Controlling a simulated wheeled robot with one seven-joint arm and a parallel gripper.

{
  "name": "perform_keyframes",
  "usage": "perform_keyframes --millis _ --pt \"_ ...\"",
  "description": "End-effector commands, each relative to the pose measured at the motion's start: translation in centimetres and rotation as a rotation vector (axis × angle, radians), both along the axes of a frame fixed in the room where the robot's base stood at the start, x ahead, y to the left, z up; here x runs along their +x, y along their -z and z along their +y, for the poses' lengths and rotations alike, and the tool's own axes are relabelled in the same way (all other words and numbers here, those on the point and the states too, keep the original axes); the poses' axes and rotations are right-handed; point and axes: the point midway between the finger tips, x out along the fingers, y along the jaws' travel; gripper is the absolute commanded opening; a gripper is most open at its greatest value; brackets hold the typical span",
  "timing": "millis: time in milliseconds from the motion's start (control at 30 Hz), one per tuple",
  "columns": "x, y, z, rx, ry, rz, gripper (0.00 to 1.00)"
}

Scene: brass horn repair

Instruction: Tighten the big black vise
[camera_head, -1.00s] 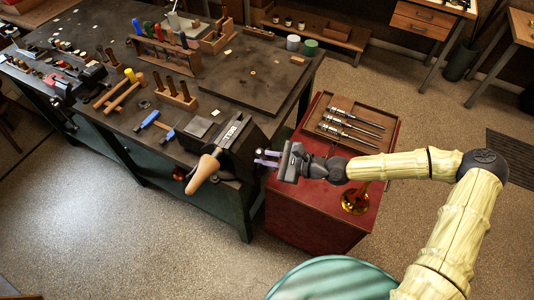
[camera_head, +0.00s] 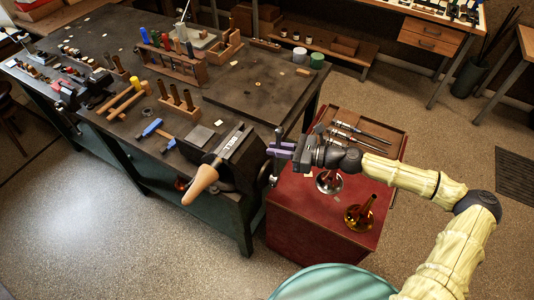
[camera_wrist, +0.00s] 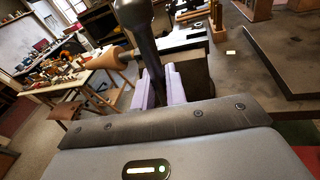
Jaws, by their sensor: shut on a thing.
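The big black vise (camera_head: 240,150) is mounted at the near right corner of the dark workbench. A tan wooden cone (camera_head: 202,182) sticks out from it toward the front. Its metal handle bar (camera_head: 273,179) stands nearly upright at the vise's right side. My gripper (camera_head: 280,150) comes from the right, and its purple fingers are shut on this bar. In the wrist view, the dark bar (camera_wrist: 142,35) passes between the fingers (camera_wrist: 166,88), with a thick end at the top. The fingers hide part of the bar, and the jaw gap cannot be seen.
A red cabinet (camera_head: 300,218) stands under my gripper, bearing a silver bell-shaped piece (camera_head: 328,182), a brass one (camera_head: 360,214) and a wooden tray (camera_head: 385,145) of tools. Wooden tool racks and a blue-handled tool (camera_head: 150,128) lie on the bench.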

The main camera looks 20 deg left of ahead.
Motion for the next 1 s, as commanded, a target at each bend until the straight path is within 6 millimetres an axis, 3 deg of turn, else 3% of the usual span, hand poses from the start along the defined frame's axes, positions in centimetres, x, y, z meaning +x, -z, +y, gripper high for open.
perform_keyframes --millis 433,467,567,1000 --pt "0.54 0.59 -0.60 -0.006 0.012 0.016 0.00" --pt "0.54 0.59 -0.59 -0.006 0.012 0.016 0.15" --pt "0.48 0.53 -0.52 -0.006 0.011 0.015 0.33" --pt "0.29 0.25 -0.35 -0.002 0.005 0.011 0.33"
